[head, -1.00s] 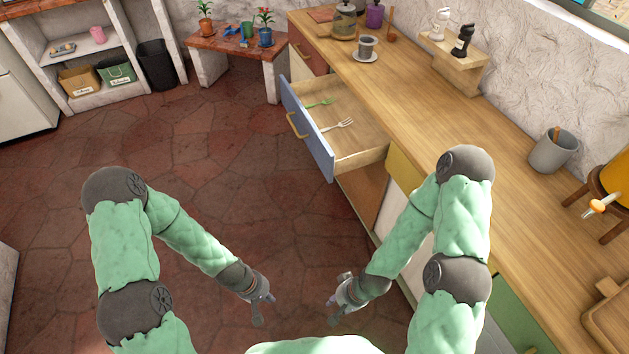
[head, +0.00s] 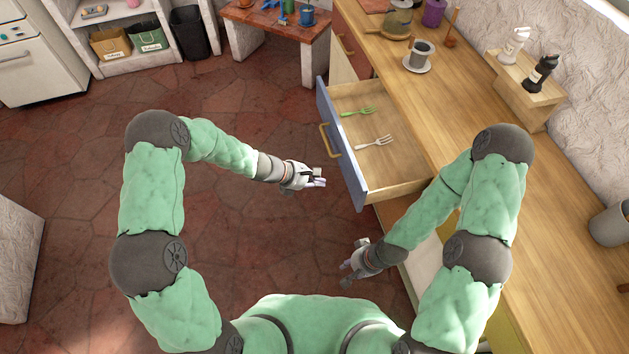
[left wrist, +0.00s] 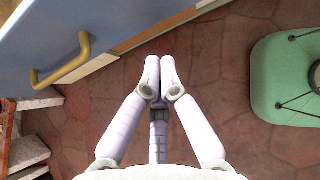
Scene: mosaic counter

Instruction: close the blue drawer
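The blue drawer (head: 352,172) is pulled out from the counter, with its tan handle (head: 329,140) on the front. A green fork (head: 358,111) and a white fork (head: 375,142) lie inside it. The left wrist view shows the blue front (left wrist: 130,22) and handle (left wrist: 62,66) at upper left. My left gripper (head: 319,178) is just left of the drawer front, near its lower end, apart from it. Its fingertips (left wrist: 160,78) are together with nothing between them. My right gripper (head: 350,274) is lower, below the drawer beside the counter; its finger opening is unclear.
The wooden counter (head: 455,125) runs along the right, with a cup on a saucer (head: 418,62) and bottles on a wooden stand (head: 525,88). A low red-topped table (head: 280,25) stands at the back. The tiled floor (head: 240,110) left of the drawer is clear.

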